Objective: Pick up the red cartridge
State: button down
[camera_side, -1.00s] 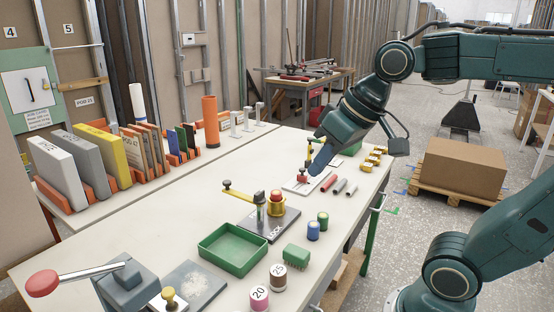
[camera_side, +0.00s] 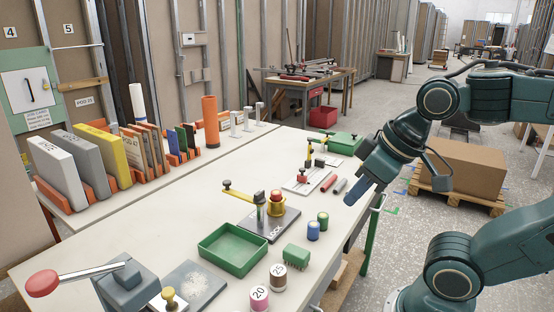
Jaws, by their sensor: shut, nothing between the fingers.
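The red cartridge (camera_side: 328,182) lies on its side on the pale table, right of the clamp plate, with nothing on it. A grey cartridge (camera_side: 340,186) lies just right of it. My gripper (camera_side: 350,201) is shut and empty, pointing down and left at the table's right edge. It is to the right of both cartridges and apart from the red one. It hides the spot where a green cartridge lay.
Blue (camera_side: 313,231) and green (camera_side: 323,219) small cylinders, a brush (camera_side: 296,257) and a green tray (camera_side: 232,266) stand nearer. The table's middle left is clear.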

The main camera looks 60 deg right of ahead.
jog(key=c, duration=0.9)
grip_release()
jog(key=shift+c, duration=0.2)
